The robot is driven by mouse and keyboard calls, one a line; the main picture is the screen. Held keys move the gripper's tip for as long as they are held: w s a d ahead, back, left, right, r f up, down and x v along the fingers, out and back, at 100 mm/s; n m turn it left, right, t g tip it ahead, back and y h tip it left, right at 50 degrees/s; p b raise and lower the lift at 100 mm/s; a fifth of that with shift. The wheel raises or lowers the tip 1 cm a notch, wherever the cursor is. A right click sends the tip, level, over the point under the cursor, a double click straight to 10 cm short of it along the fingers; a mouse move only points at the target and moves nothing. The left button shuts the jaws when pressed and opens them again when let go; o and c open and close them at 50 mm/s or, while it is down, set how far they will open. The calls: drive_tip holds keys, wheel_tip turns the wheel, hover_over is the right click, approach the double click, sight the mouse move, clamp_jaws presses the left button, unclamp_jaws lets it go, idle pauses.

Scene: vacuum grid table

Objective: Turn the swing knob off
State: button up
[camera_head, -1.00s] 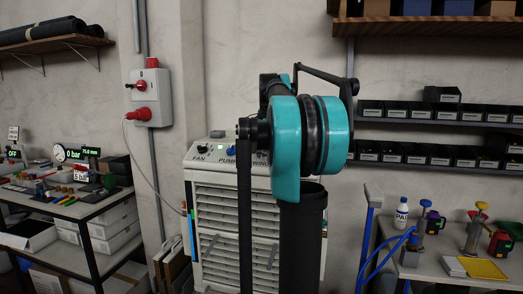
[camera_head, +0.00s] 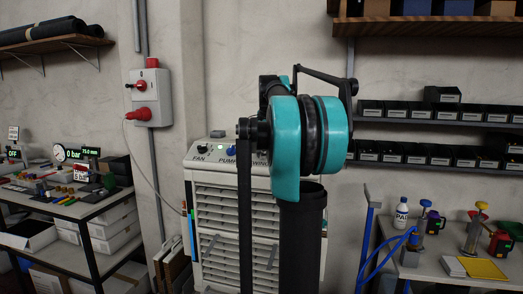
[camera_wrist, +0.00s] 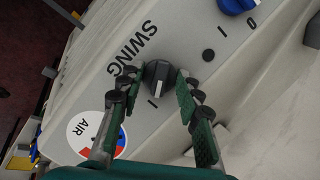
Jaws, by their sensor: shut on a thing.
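The swing knob (camera_wrist: 157,70) is a dark round knob with a white pointer mark, beside the word SWING on a light grey panel (camera_wrist: 190,25) in the wrist view. Its white mark faces the "I" on the panel, and a dark dot (camera_wrist: 208,55) lies on its other side. My gripper (camera_wrist: 158,80) has its two green-padded fingers on either side of the knob, shut on it. In the head view the panel (camera_head: 215,149) tops a white slatted unit; my arm hides the swing knob and the gripper there.
A blue knob (camera_wrist: 236,4) sits further along the panel. A round AIR sticker (camera_wrist: 88,135) is near the left finger. A red-and-white switch box (camera_head: 150,97) hangs on the wall. Side tables with small items stand left (camera_head: 80,208) and right (camera_head: 430,265).

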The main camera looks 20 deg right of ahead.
drive_tip(key=n+g, duration=0.1)
drive_tip(key=n, duration=0.4)
drive_tip(key=shift+w, duration=0.15)
drive_tip(key=n+g, duration=0.1)
drive_tip(key=n, duration=0.2)
drive_tip(key=n+h, duration=0.1)
drive_tip(key=n, duration=0.1)
drive_tip(key=shift+n+g, duration=0.4)
idle(0.4)
drive_tip(key=o, duration=1.2)
drive_tip(key=shift+c, duration=0.2)
drive_tip(key=shift+r, duration=0.1)
drive_tip(key=v, duration=1.2)
drive_tip(key=shift+a, duration=0.35)
